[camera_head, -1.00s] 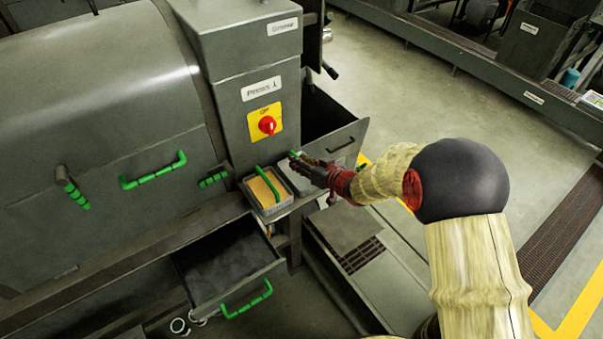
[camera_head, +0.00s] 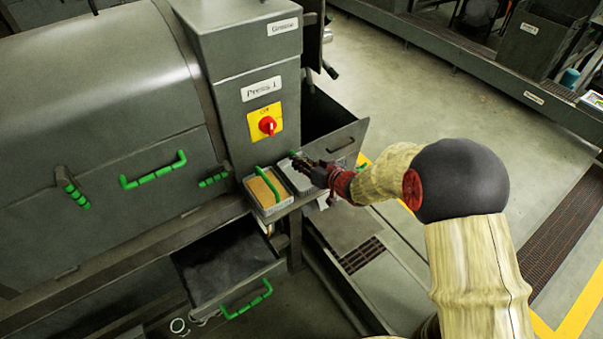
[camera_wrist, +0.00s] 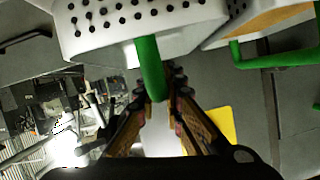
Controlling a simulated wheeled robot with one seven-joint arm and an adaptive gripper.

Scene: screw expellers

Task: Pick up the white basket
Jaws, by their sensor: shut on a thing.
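The white basket (camera_head: 299,181) is at the right end of the ledge below the Press 1 panel, partly covered by my gripper. In the wrist view the perforated white basket (camera_wrist: 140,22) fills the upper left, with its green handle (camera_wrist: 150,68) running down between my fingers. My gripper (camera_wrist: 160,93) is shut on the handle; it also shows in the head view (camera_head: 301,164) just above the basket. I cannot tell whether the basket is clear of the ledge.
A grey tray (camera_head: 281,205) with yellowish contents and a green handle stands close on the left. A red knob (camera_head: 267,125) on a yellow plate is behind. An open drawer (camera_head: 236,285) juts out below left. Floor at right is open.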

